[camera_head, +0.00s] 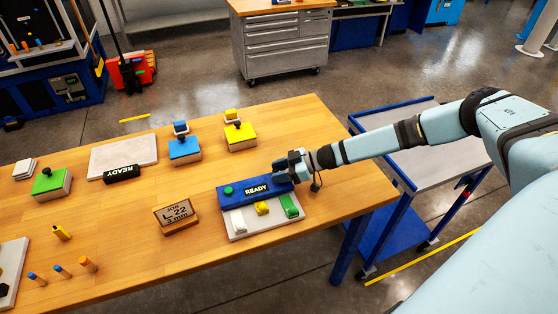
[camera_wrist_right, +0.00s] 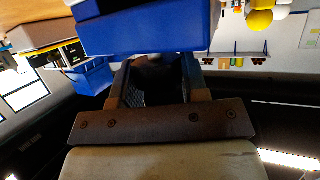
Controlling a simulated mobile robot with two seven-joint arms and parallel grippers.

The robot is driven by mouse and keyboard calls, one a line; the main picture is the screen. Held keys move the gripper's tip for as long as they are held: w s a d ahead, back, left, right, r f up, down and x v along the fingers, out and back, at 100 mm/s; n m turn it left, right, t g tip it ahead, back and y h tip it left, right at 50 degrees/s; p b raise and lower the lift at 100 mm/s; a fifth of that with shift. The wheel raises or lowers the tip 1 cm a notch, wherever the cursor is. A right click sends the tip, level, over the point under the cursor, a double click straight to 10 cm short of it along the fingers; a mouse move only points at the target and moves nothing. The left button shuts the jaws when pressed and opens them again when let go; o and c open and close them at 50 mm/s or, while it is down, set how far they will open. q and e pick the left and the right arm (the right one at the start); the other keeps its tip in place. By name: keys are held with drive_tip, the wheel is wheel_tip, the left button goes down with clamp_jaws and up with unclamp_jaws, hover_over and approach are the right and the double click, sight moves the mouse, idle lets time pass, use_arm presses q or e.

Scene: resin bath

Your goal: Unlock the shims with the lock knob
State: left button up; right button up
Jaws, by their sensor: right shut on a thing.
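The blue resin-bath unit (camera_head: 238,195) with a green button and a READY label stands on the table near its right part. In front of it, on a pale base (camera_head: 262,228), sit a white shim (camera_head: 239,222), a yellow shim (camera_head: 262,208) and a green shim (camera_head: 289,205). My right gripper (camera_head: 283,173) is at the right end of the blue unit, its fingers shut on the dark lock knob, which is mostly hidden. In the right wrist view the fingers (camera_wrist_right: 155,82) reach up to the blue body (camera_wrist_right: 145,28). The left gripper is not in view.
A job sign (camera_head: 177,215) reading L-22, 3 mm stands left of the unit. Blue (camera_head: 184,149) and yellow (camera_head: 241,138) stamp-like blocks stand behind. A cart (camera_head: 425,150) stands right of the table.

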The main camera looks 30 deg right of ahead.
drive_tip(key=shift+w+r+n+g+y+p, duration=0.15)
drive_tip(key=shift+n+g+y+p, duration=0.3)
drive_tip(key=shift+n+g, duration=0.5)
drive_tip(key=shift+n+g+y, duration=0.25)
drive_tip(key=shift+n+g, duration=0.2)
drive_tip(key=shift+f+n+g+y+b, duration=0.3)
drive_tip(key=shift+n+g+b, duration=0.15)
drive_tip(key=shift+n+g, duration=0.5)
drive_tip(key=n+g+b, duration=0.3)
drive_tip(key=n+g, duration=0.1)
drive_tip(key=g, duration=0.1)
drive_tip(key=shift+f+n+b, duration=0.1)
drive_tip(key=shift+n+b, duration=0.15)
drive_tip(key=shift+b, duration=0.05)
drive_tip(key=n+g+h+b, duration=0.1)
drive_tip(key=n+g+b, duration=0.2)
drive_tip(key=g, duration=0.1)
use_arm(q)
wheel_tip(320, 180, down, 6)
drive_tip(key=shift+b, duration=0.35)
use_arm(e)
drive_tip(key=shift+r+n+g+h, duration=0.25)
drive_tip(key=shift+n+g+h, duration=0.05)
drive_tip(key=shift+n+g, duration=0.1)
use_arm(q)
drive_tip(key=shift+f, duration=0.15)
use_arm(e)
drive_tip(key=o, duration=0.9)
